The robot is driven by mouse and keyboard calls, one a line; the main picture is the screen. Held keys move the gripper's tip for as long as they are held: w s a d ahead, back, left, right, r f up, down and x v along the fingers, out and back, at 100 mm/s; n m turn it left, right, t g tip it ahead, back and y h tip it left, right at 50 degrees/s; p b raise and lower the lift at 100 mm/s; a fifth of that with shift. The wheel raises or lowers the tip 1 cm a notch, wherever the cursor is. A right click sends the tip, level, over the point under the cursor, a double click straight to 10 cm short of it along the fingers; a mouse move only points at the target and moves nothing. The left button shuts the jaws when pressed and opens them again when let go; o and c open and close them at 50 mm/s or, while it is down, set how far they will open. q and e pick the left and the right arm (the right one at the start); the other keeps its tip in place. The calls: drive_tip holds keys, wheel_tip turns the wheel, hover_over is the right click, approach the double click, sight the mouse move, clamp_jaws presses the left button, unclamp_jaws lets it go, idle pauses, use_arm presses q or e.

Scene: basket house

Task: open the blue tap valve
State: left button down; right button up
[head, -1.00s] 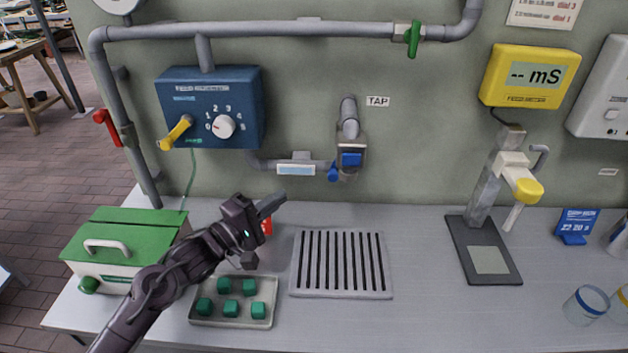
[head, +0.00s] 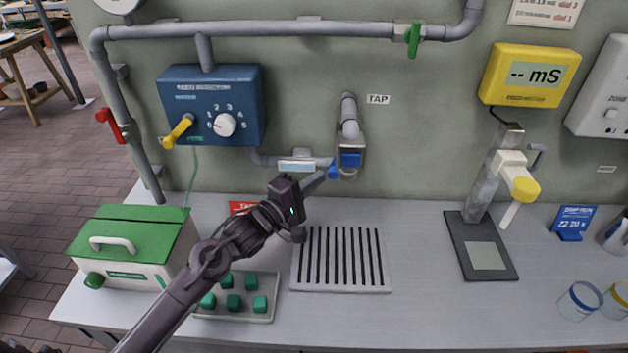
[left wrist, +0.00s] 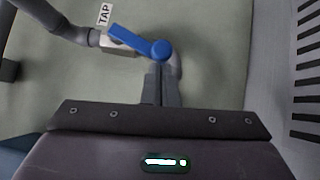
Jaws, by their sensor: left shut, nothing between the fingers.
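The blue tap valve (head: 333,168) is a small blue lever on the grey pipe under the TAP label, low on the wall. A blue block-shaped part (head: 351,159) sits on the tap body beside it. In the left wrist view the blue lever (left wrist: 138,41) lies slanted across the pipe, just beyond my fingertips. My left gripper (head: 319,178) is shut and empty, its tips just below and left of the lever. I cannot tell whether they touch it. My right gripper is not in view.
A slotted drain grate (head: 340,288) lies below the tap. A tray of green cubes (head: 270,312) and a green-lidded box (head: 140,215) stand to the left. A blue control box (head: 245,90) hangs on the wall. The bench right of the grate (head: 420,235) is clear.

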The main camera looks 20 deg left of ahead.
use_arm(q)
drive_tip(key=shift+w+d+f+n+t+b, duration=0.15)
drive_tip(key=shift+d+f+n+t+b, duration=0.2)
drive_tip(key=shift+d+n+t, duration=0.3)
drive_tip(key=shift+w+d+f+n+t+b, duration=0.1)
drive_tip(key=shift+d+f+n+t+b, duration=0.25)
drive_tip(key=shift+n, duration=0.4)
drive_tip(key=shift+w+d+f+n+t+b, duration=0.15)
drive_tip(key=shift+d+f+n+t+b, duration=0.1)
drive_tip(key=shift+d+n+t+b, duration=0.35)
drive_tip(key=shift+a, duration=0.15)
